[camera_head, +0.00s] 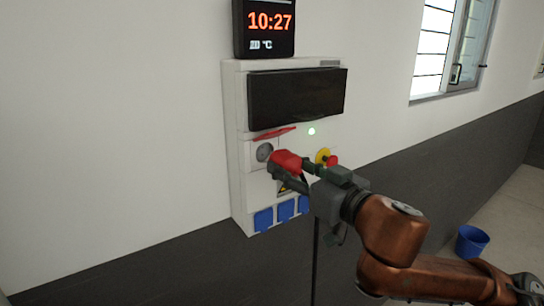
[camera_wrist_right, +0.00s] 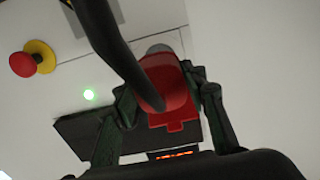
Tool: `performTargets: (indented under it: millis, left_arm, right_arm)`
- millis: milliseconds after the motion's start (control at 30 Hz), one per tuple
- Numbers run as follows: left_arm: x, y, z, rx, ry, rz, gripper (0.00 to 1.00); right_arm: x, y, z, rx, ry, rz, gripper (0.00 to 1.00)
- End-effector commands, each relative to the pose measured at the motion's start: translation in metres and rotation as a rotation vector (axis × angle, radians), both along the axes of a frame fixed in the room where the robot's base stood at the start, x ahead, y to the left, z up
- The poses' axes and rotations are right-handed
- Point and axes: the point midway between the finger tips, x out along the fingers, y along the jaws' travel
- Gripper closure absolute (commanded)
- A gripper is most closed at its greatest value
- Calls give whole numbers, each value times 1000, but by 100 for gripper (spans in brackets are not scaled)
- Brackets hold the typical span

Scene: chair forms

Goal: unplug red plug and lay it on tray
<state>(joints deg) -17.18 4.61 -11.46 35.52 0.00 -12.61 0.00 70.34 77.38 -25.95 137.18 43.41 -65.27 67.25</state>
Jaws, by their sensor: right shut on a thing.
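The red plug (camera_head: 287,160) is in my right gripper (camera_head: 285,166), just in front and to the right of a round grey socket (camera_head: 264,152) on the wall box. The socket's face shows beside the plug, and the plug looks clear of it. In the right wrist view the plug (camera_wrist_right: 180,92) sits between the two dark fingers (camera_wrist_right: 166,100), with a thick black cable (camera_wrist_right: 112,42) crossing in front. A red flap (camera_head: 274,133) stands raised above the socket. My left gripper is out of view. No tray is in view.
The white wall box (camera_head: 236,150) carries a dark panel (camera_head: 296,97), a red and yellow stop button (camera_head: 324,157), a green light (camera_head: 311,131) and blue sockets (camera_head: 285,210). A clock (camera_head: 268,25) is above. A blue bucket (camera_head: 471,242) stands on the floor at right.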

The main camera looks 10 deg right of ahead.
Motion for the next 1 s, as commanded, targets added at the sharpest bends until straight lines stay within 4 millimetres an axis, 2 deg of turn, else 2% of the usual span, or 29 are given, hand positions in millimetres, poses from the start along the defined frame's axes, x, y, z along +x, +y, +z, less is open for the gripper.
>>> performTargets:
  millis: [433,1000]
  left_arm:
    - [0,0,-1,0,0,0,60]
    - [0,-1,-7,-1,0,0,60]
  right_arm:
    - [-4,-1,0,0,-1,0,99]
    - [-43,-16,0,0,-1,0,99]
